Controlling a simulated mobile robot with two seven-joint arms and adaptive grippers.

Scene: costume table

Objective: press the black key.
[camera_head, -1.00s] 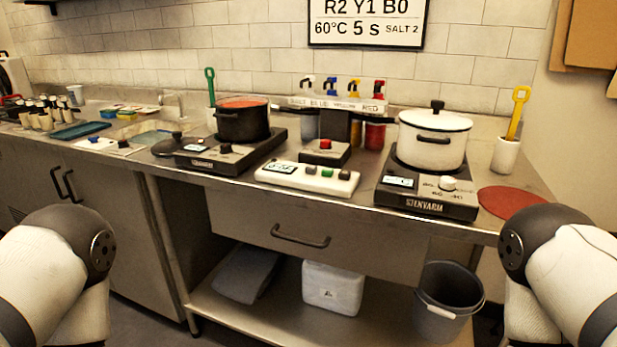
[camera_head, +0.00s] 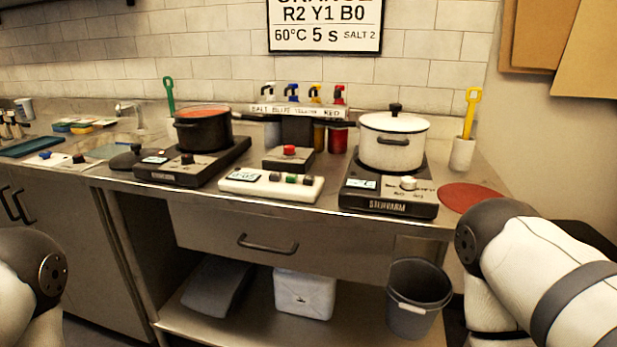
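A white box (camera_head: 262,186) with a small display lies near the front edge of the counter, between two hot plates. It has a row of small keys on top: a green key (camera_head: 291,179) in the middle and dark keys on either side. The right-hand dark key (camera_head: 307,181) looks black; the left one's colour is hard to tell. A second flat white device (camera_head: 50,159) at the far left also carries a black knob or key (camera_head: 79,158). Neither of my grippers is in view; only arm parts show at the lower corners.
Behind the white box stands a dark box with a red button (camera_head: 289,150). A black pot (camera_head: 204,130) is left, a white pot (camera_head: 392,142) right, each on a hot plate. A red mat (camera_head: 468,197) lies at right; a grey bin (camera_head: 417,298) is below.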

